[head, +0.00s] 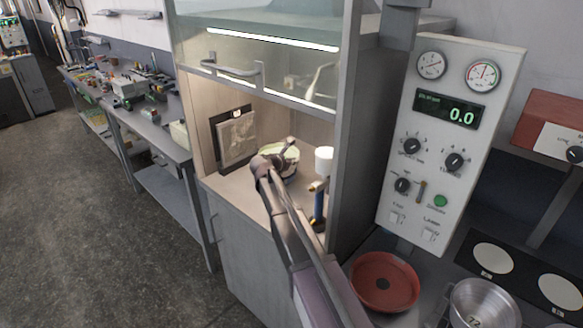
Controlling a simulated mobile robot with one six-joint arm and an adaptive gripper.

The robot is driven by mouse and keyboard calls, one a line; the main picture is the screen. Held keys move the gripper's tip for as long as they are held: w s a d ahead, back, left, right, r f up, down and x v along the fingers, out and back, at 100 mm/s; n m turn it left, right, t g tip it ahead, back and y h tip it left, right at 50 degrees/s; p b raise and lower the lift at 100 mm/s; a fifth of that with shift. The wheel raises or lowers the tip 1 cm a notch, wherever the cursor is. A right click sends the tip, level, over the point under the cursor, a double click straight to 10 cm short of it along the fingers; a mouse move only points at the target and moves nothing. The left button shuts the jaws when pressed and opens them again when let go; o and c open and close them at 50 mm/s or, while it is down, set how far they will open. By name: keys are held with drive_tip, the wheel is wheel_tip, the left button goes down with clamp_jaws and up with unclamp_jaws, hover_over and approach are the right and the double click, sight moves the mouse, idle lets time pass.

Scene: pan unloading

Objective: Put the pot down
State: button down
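My arm reaches into the lit hood, and my gripper (288,147) is at a round, pale vessel with a greenish inside, which looks like the pot (292,166). The pot is low over or on the hood floor (239,184); I cannot tell whether it touches. My gripper and wrist cover part of its near side. The fingers are too small and dark to show whether they are shut on its rim.
A framed panel (237,139) stands left of the pot. A blue burner-like stand with a white top (324,160) is close on the right. The raised sash (270,75) hangs above. A red pan (384,280) and metal pot (485,308) sit lower right.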

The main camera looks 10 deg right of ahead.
drive_tip(key=shift+w, duration=0.7)
drive_tip(key=shift+w, duration=0.15)
drive_tip(key=shift+w+f, duration=0.1)
drive_tip(key=shift+w, duration=0.15)
drive_tip(key=shift+w+f+b, duration=0.3)
drive_tip(key=shift+f+b, duration=0.3)
drive_tip(key=shift+b, duration=0.05)
drive_tip(key=shift+f+b, duration=1.2)
drive_tip(key=shift+f+b, duration=0.3)
drive_tip(key=c, duration=0.8)
unclamp_jaws()
drive_tip(key=shift+r, duration=0.25)
